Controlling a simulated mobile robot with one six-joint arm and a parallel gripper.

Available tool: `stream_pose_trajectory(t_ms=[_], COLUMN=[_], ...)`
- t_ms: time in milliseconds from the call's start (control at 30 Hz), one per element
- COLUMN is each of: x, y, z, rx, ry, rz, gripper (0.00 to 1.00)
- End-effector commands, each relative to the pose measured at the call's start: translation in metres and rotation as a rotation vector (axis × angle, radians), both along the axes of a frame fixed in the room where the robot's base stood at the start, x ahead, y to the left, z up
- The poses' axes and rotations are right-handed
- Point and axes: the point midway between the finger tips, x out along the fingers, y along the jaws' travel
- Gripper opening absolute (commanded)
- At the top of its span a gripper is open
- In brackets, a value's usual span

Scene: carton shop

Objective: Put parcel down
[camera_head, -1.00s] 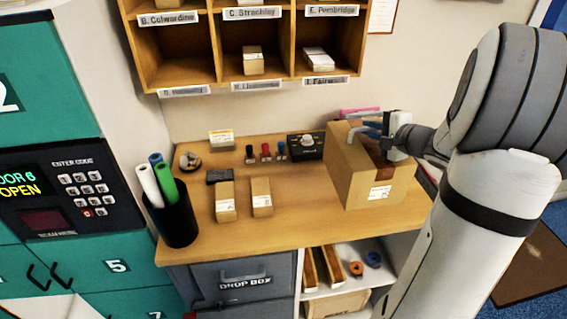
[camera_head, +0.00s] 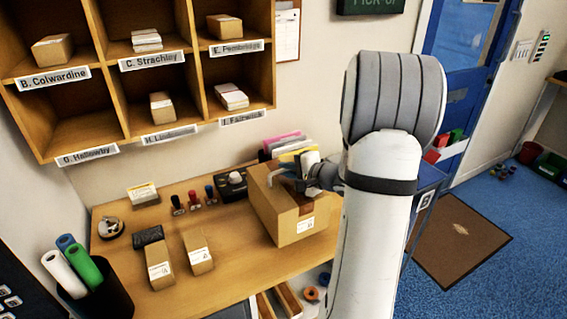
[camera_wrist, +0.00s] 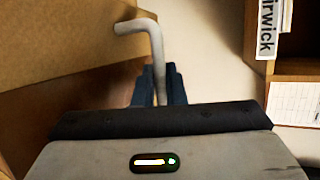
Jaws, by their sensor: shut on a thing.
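A large brown cardboard parcel (camera_head: 277,220) with a white label stands upright on the right part of the wooden bench (camera_head: 225,272). My gripper (camera_head: 292,178) is at the parcel's top, by its back right side. In the wrist view my gripper (camera_wrist: 158,90) has its dark fingers closed around a grey bent rod (camera_wrist: 150,40), which sticks up like a handle beside a cardboard face (camera_wrist: 60,50). How the rod joins the parcel is hidden. The parcel's underside seems to rest on the bench, but its contact there is not clear.
Pink and white envelopes (camera_head: 285,141) stand behind the parcel. Labelled pigeonholes (camera_head: 88,86) hang above. Open floor lies right.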

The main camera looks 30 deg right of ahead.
Motion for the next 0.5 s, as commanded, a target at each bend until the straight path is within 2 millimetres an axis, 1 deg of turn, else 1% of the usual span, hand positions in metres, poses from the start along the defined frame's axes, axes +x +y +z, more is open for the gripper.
stream_pose_trajectory(t_ms=[100, 200, 333, 500], x=[0.0, 0.0, 0.0, 0.001], y=[0.0, 0.0, 0.0, 0.0], z=[-0.014, -0.024, -0.03, -0.031], rx=[0.004, 0.002, 0.0, 0.0], ry=[0.0, 0.0, -0.003, -0.004], rz=[0.001, 0.0, 0.001, 0.001], gripper=[0.0, 0.0, 0.0, 0.0])
